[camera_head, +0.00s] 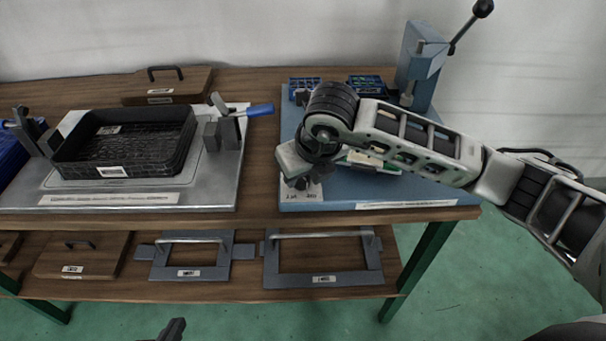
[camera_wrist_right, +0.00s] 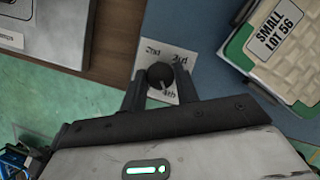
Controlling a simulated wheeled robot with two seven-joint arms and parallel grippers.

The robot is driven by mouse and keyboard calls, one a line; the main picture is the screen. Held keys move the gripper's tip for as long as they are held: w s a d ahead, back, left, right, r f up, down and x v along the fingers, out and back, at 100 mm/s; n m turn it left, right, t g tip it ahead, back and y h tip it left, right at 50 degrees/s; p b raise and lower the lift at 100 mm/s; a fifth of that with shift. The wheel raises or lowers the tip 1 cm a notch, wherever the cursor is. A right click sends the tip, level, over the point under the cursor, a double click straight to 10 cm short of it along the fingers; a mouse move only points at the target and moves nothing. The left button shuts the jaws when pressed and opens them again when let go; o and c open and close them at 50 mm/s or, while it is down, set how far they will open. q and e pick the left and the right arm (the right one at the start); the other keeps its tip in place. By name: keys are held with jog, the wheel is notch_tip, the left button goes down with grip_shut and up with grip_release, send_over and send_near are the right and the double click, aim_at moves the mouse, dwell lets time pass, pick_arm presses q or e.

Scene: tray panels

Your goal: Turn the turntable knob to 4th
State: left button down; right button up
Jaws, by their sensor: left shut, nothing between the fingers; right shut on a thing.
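The turntable knob (camera_wrist_right: 159,73) is a small dark round knob on a white label card (camera_wrist_right: 181,57) with the marks 2nd, 3rd and 4th. A pale pointer line on it points down toward the 4th mark. My right gripper (camera_wrist_right: 158,78) is shut on the knob, one finger on each side. In the head view my right gripper (camera_head: 297,180) is over the front left of the blue base plate (camera_head: 400,188) and hides the knob; part of the card (camera_head: 305,194) shows below it. My left gripper (camera_head: 173,330) is shut and empty; only its tip shows at the bottom edge.
A black tray (camera_head: 125,170) sits in a metal fixture at left, with a blue-handled clamp (camera_head: 252,110) beside it. A lever press (camera_head: 420,65) stands at the back right. A box labelled SMALL LOT 56 (camera_wrist_right: 277,45) is beside the knob. Framed panels (camera_head: 325,281) lie on the lower shelf.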

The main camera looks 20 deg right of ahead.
jog(key=shift+m, duration=0.4)
jog(key=o, duration=1)
jog(key=shift+c, duration=0.2)
jog(key=shift+r, duration=0.1)
jog(key=a+v, duration=0.1)
jog(key=v, duration=1.4)
jog(key=shift+s+d+r, duration=0.25)
jog(key=shift+d+r, duration=0.05)
jog(key=shift+r, duration=0.05)
